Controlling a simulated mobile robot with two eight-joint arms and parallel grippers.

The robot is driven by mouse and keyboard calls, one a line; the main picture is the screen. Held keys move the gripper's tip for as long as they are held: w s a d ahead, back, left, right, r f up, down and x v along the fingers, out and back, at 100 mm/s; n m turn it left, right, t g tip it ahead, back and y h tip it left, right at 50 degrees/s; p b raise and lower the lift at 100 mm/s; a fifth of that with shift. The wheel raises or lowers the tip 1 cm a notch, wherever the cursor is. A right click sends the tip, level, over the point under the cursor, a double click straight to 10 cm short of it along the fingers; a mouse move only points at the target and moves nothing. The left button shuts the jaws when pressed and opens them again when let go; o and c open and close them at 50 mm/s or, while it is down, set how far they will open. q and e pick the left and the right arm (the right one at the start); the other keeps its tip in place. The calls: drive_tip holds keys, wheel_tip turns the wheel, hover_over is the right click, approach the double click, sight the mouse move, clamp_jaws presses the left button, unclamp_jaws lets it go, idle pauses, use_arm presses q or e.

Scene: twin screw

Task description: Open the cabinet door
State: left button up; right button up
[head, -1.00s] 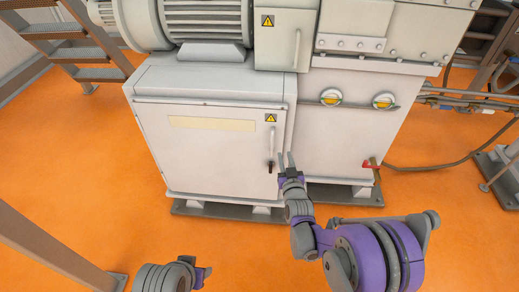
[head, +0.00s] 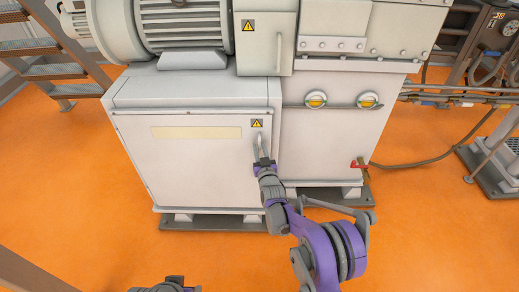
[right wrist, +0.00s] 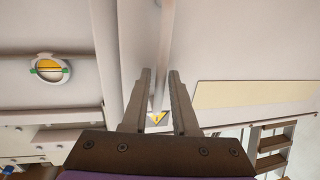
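The white cabinet door (head: 195,165) is closed, with a pale strip and a yellow warning label (head: 257,123) on it. Its upright bar handle (head: 261,145) is near the right edge. My right gripper (head: 265,162) is at the handle's lower part. In the right wrist view my right gripper (right wrist: 161,75) is open, and the handle (right wrist: 164,50) shows between its two fingers, with no clear grip on it. My left gripper (head: 165,287) shows only in part at the bottom edge; its fingers cannot be made out.
A motor (head: 185,22) sits above the cabinet. Metal stairs (head: 55,65) stand at the left, and a grey rail (head: 30,272) is at lower left. Orange floor (head: 100,220) is clear before the cabinet.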

drive_tip(key=shift+w, duration=0.2)
drive_tip(key=shift+c, duration=0.2)
clamp_jaws()
idle(1.2)
